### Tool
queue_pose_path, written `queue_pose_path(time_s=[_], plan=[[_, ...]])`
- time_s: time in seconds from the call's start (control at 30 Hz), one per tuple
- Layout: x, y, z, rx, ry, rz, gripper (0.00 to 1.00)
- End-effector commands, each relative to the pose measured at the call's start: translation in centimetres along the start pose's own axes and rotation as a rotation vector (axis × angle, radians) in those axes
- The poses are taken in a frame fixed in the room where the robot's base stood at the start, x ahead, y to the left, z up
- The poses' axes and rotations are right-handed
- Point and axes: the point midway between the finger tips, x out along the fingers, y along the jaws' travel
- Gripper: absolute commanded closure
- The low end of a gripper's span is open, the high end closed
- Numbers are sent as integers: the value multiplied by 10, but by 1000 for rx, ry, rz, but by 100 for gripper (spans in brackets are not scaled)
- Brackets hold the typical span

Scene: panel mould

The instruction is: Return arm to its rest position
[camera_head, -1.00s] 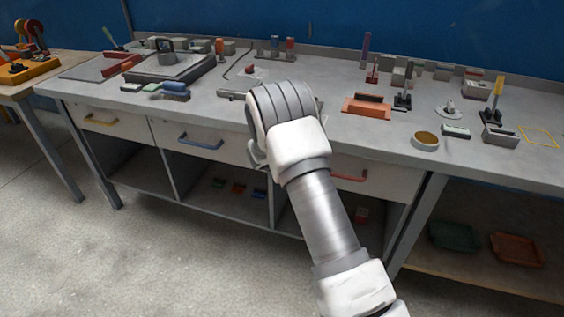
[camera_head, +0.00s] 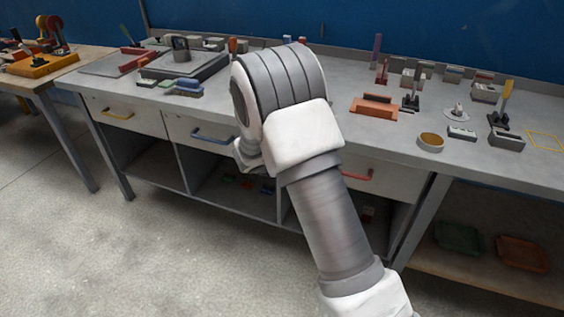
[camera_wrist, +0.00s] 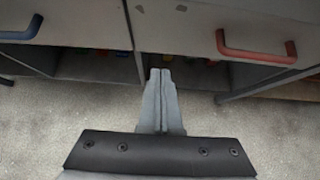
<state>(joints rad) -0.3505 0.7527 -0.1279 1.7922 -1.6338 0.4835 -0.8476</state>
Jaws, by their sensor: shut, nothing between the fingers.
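My gripper (camera_wrist: 160,76) shows in the wrist view with its two grey fingers together and nothing between them. It points towards the front of the bench, with the drawer fronts above and the floor below. In the head view my arm rises from the lower right and bends in front of the bench's middle, and my gripper is mostly hidden behind the arm links there.
A red drawer handle (camera_wrist: 256,50) and a blue drawer handle (camera_wrist: 20,30) stick out near my gripper. The floor (camera_head: 130,255) in front is clear.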

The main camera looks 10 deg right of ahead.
Motion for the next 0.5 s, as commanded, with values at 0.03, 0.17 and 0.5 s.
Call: queue_pose_path(time_s=[0.03,0.17,0.5], plan=[[-4,0,0,0,0,1,100],[-7,0,0,2,0,0,100],[-66,-51,53,420,-11,-71,100]])
